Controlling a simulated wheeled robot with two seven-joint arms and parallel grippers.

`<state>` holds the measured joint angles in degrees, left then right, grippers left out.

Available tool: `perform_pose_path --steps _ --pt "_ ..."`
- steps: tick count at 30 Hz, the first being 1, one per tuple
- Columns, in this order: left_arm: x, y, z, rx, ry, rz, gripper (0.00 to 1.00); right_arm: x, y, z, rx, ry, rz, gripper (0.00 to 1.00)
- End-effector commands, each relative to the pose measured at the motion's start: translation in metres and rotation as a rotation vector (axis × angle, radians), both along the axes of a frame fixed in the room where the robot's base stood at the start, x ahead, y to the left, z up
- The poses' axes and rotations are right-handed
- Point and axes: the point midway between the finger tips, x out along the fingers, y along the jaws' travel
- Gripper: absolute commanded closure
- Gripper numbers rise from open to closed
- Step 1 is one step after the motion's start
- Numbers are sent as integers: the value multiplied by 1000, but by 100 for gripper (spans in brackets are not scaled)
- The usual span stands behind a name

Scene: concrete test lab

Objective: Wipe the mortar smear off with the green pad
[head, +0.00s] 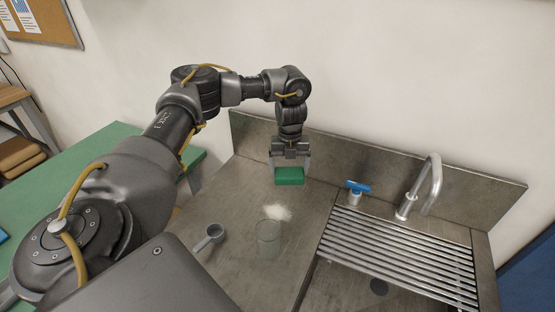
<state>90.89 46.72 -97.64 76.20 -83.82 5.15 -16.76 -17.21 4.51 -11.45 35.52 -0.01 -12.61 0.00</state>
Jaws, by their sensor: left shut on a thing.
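The green pad (289,177) is a small block held between the fingers of my left gripper (290,166), which is shut on it and points down. The pad is over the back part of the steel counter, near the backsplash; I cannot tell whether it touches the surface. The mortar smear (278,212) is a pale whitish patch on the counter, nearer to me than the pad and apart from it. My right gripper is not in view.
At right are a slatted drainer (400,255) over a sink, a curved tap (425,190) and a blue-handled valve (358,187). A green table (130,150) is at left.

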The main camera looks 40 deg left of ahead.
Motion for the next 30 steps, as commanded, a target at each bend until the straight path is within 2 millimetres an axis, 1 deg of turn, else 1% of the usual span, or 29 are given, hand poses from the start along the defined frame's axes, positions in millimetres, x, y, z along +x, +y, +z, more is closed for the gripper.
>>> perform_pose_path --steps 1,3,7,13,17,30 --pt "-4 12 2 9 -10 -37 33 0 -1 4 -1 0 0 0" --pt "-9 24 2 21 -21 -87 33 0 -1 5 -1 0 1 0" --pt "-13 35 1 33 -33 -138 33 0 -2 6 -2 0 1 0" --pt "-14 37 0 35 -36 -149 33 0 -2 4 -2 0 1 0" --pt "-13 37 -7 35 -36 -148 33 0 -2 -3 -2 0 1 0" --pt "-13 37 -47 34 -37 -147 33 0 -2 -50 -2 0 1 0"
